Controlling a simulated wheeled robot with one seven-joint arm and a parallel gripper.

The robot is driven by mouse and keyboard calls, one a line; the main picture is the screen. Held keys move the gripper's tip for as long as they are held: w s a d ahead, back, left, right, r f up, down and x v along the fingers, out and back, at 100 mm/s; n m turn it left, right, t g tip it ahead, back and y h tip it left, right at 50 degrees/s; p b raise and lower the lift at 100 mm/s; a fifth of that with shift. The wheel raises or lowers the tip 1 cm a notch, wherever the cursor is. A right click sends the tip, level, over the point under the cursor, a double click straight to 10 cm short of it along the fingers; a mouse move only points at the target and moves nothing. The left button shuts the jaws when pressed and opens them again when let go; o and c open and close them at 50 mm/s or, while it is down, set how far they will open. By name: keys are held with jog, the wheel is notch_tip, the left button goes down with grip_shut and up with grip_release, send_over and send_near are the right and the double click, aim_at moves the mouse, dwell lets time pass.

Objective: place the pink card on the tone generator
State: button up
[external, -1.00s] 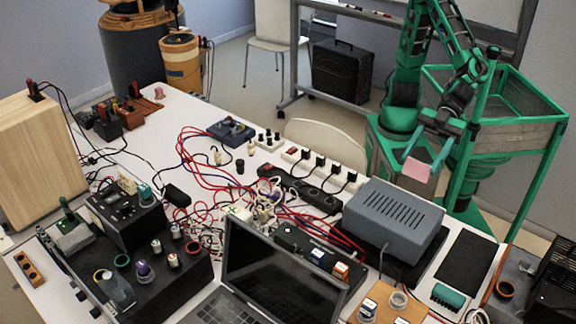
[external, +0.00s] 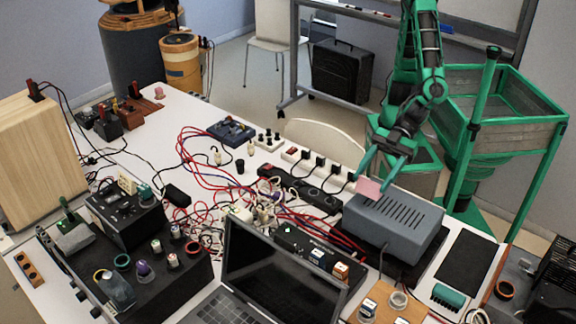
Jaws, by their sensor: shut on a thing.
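My gripper (external: 372,182) is shut on the pink card (external: 368,188), which hangs from the fingertips. The card appears at the back left corner of a grey metal box with vent slots (external: 400,222), and overlaps its top edge in the picture. I cannot tell whether the card touches the box or is above it. A black unit with knobs (external: 150,270) stands at the front left. No label readable here shows which unit is the tone generator.
An open laptop (external: 275,275) stands in front of the grey box. Red and white cables (external: 205,165) tangle across the table's middle. A power strip (external: 300,188) lies behind the grey box's left side. A wooden speaker box (external: 38,155) stands at far left.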

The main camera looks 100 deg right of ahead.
aim_at(373, 185)
jog(key=shift+f, duration=1.65)
jog(key=o, duration=1)
jog(key=shift+f, duration=0.1)
jog(key=shift+r, duration=0.2)
jog(key=v, duration=0.7)
jog(key=shift+s+d, duration=0.1)
jog(key=shift+s, duration=0.1)
